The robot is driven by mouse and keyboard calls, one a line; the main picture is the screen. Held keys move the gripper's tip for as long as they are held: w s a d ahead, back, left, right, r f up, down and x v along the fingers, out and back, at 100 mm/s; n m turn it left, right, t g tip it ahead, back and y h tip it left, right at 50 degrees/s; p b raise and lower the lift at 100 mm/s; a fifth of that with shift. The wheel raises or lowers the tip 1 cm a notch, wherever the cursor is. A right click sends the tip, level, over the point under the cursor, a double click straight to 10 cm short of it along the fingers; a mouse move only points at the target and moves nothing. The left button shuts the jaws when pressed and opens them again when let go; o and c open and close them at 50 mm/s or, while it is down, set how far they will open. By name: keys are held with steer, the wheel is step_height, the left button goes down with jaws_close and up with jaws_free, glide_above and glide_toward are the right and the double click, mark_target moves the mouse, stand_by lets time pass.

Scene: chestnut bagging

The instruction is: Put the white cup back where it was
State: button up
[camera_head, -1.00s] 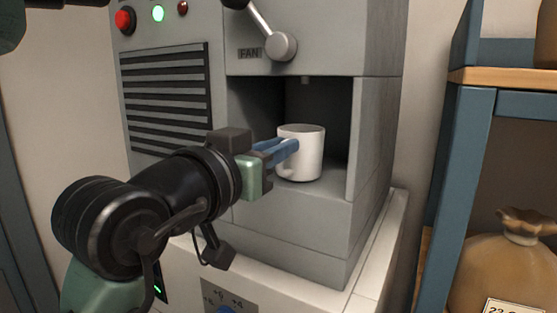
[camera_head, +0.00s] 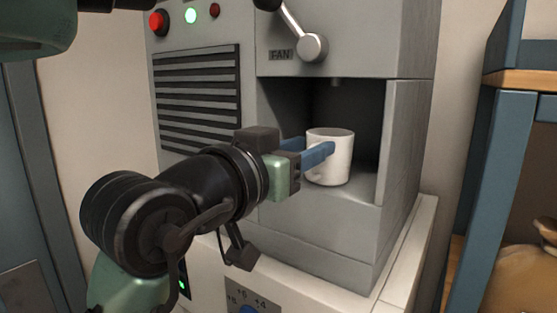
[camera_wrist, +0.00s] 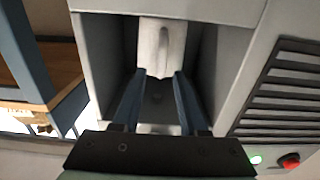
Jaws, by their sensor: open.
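The white cup (camera_head: 341,167) stands upright in the recess of the grey machine (camera_head: 340,220), on the recess floor. Its handle faces my gripper. My gripper (camera_head: 318,150) reaches in from the left with its blue fingers at the handle side of the cup. In the wrist view the cup (camera_wrist: 177,32) is at the top, with its handle pointing toward me. My gripper's fingertips (camera_wrist: 161,74) are apart there, one on each side of the handle's lower end. Whether a finger touches the cup I cannot tell. The near finger hides part of the handle in the head view.
The recess walls stand close on both sides of the fingers. A lever labelled FAN (camera_head: 312,47) is above the recess. A vent grille (camera_head: 198,97) and a red button (camera_head: 159,22) are on the machine's left. A blue shelf frame (camera_head: 480,190) with a sack (camera_head: 525,285) stands at right.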

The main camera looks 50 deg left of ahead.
steer(key=b+v, duration=0.4)
steer(key=v, duration=0.7)
steer(key=shift+s, duration=0.25)
steer(key=shift+f, duration=0.1)
steer(key=w+d+r+m+t+h, duration=0.1)
steer(key=w+d+r+t, duration=0.15)
steer(key=w+d, duration=0.35)
steer(key=w+d+r+t+h, duration=0.1)
steer(key=w+d+t, duration=0.2)
steer(key=d, duration=0.4)
steer(key=s+d+r+m+t+h, duration=0.1)
steer(key=d+t, duration=0.3)
steer(key=d, duration=1)
steer(key=shift+s+d+r+m+h, duration=0.35)
steer(key=shift+s+r+h, duration=0.4)
steer(key=shift+r, duration=0.15)
steer(key=shift+t+b, duration=0.25)
steer(key=shift+b, duration=0.05)
